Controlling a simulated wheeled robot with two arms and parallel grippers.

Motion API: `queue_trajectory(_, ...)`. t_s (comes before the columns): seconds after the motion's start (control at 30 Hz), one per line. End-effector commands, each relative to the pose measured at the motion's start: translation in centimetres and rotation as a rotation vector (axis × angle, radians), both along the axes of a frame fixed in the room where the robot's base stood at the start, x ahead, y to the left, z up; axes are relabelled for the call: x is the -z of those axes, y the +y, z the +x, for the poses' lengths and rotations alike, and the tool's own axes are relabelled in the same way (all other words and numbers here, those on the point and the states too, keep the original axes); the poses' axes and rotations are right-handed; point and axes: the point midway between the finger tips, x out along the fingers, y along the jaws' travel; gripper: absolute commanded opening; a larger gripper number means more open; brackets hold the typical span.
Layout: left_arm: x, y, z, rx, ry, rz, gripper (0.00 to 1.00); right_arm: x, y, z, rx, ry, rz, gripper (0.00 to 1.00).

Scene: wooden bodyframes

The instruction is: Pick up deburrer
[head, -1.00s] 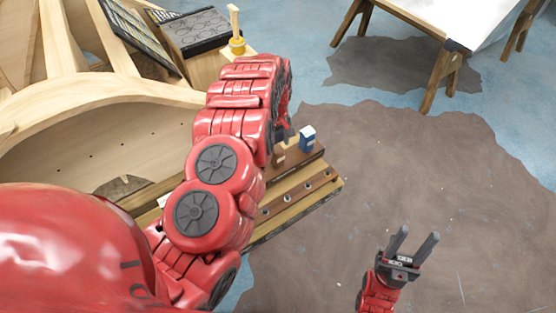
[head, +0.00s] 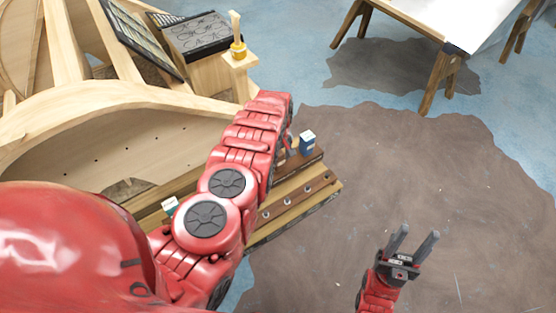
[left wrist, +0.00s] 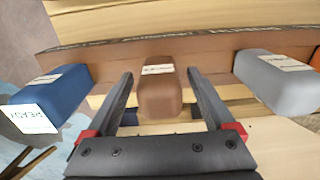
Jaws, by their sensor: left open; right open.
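I cannot tell for sure which thing is the deburrer. In the left wrist view, a brown block (left wrist: 159,95) with a small unreadable label stands between the two fingers of my left gripper (left wrist: 160,73). The gripper is open, with a gap on each side of the block. A blue block (left wrist: 52,97) with a white label reading "READY" is left of it, and a grey block (left wrist: 277,80) is right of it. In the head view the left gripper is mostly hidden behind my arm. My right gripper (head: 416,237) is open and empty over the floor.
The blocks sit along a brown rail (head: 312,187) on a wooden bench, beside a large curved wooden frame (head: 90,105). A trestle table (head: 450,25) stands at the back right. The floor around my right gripper is clear.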

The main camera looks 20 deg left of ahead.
Motion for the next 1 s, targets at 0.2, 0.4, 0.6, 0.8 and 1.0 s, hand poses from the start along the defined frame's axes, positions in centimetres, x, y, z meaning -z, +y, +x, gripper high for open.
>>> queue_trajectory(0.2,-0.02,0.0,0.01,0.0,0.0,0.0,0.79,0.02,0.0,0.01,0.0,0.0,0.0,0.5)
queue_trajectory(0.4,-0.03,0.0,0.03,0.0,-0.001,0.001,0.42,0.02,0.0,0.01,0.0,0.0,0.0,0.5)
queue_trajectory(0.6,-0.03,0.0,0.03,0.0,-0.001,0.001,0.07,0.02,0.0,0.01,0.0,0.0,0.0,0.5)
queue_trajectory(0.8,-0.06,0.01,0.04,0.0,-0.001,0.001,0.0,0.01,0.0,0.0,0.0,0.0,0.0,0.5)
queue_trajectory(1.0,-0.07,0.01,0.04,0.0,-0.001,0.001,0.0,0.02,0.0,0.01,0.0,0.0,0.0,0.5)
